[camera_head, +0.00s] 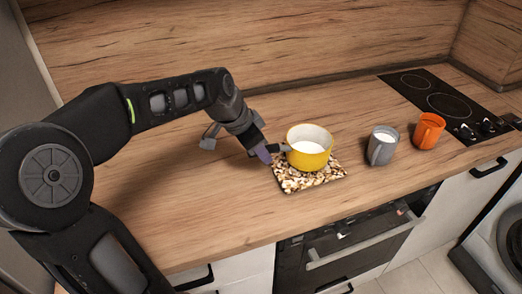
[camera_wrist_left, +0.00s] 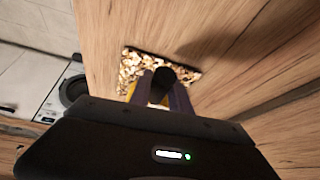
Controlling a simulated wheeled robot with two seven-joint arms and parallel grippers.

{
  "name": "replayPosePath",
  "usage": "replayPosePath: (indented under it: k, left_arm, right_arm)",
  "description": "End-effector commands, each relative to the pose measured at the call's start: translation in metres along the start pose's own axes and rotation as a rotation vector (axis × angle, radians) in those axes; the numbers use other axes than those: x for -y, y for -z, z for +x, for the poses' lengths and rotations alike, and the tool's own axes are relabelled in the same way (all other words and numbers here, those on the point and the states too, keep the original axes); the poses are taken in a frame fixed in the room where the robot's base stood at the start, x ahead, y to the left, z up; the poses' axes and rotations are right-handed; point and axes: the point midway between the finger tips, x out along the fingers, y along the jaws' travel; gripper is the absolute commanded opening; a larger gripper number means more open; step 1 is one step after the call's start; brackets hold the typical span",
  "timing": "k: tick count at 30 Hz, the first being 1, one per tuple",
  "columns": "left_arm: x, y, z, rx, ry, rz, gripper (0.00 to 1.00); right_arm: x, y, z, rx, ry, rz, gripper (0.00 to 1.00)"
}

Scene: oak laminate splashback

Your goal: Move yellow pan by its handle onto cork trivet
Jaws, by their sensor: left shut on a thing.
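The yellow pan (camera_head: 308,154) with a white inside appears over the cork trivet (camera_head: 300,184) in the head view; I cannot tell whether it touches the trivet. Its dark handle (camera_head: 281,148) points left toward my left gripper (camera_head: 268,151). My left gripper is shut on the handle. In the left wrist view, the purple-grey fingers of my left gripper (camera_wrist_left: 164,88) are on either side of the dark handle end (camera_wrist_left: 161,84). The speckled trivet (camera_wrist_left: 131,66) shows beyond them, and most of the pan is hidden. My right gripper is not in view.
A grey mug (camera_head: 381,148) and an orange mug (camera_head: 427,131) stand right of the trivet. A black hob (camera_head: 440,98) is farther right. The wooden counter (camera_head: 190,200) is clear at the left and behind the pan. Its front edge is close to the trivet, above an oven (camera_head: 345,248).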

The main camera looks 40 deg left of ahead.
Motion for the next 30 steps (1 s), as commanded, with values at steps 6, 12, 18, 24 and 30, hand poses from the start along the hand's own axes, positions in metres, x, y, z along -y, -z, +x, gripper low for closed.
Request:
replayPosePath:
  k: [6,12,18,24,30]
  left_arm:
    - [0.0004,-0.0003,0.0025,-0.004,0.002,0.0,0.0]
    - [0.0003,-0.0001,0.0019,-0.004,0.002,0.0,0.0]
    - [0.0001,-0.0005,0.0022,-0.003,0.001,0.0,0.37]
    - [0.0,-0.001,0.0026,-0.001,0.001,0.0,0.49]
    - [-0.0006,-0.0028,0.0038,0.003,-0.002,0.0,0.49]
  right_arm:
    - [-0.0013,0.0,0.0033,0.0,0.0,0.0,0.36]
    - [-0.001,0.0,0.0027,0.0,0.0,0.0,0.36]
    - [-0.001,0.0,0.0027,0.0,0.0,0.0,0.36]
    - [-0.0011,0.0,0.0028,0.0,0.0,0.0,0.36]
    - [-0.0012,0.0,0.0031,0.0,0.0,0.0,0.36]
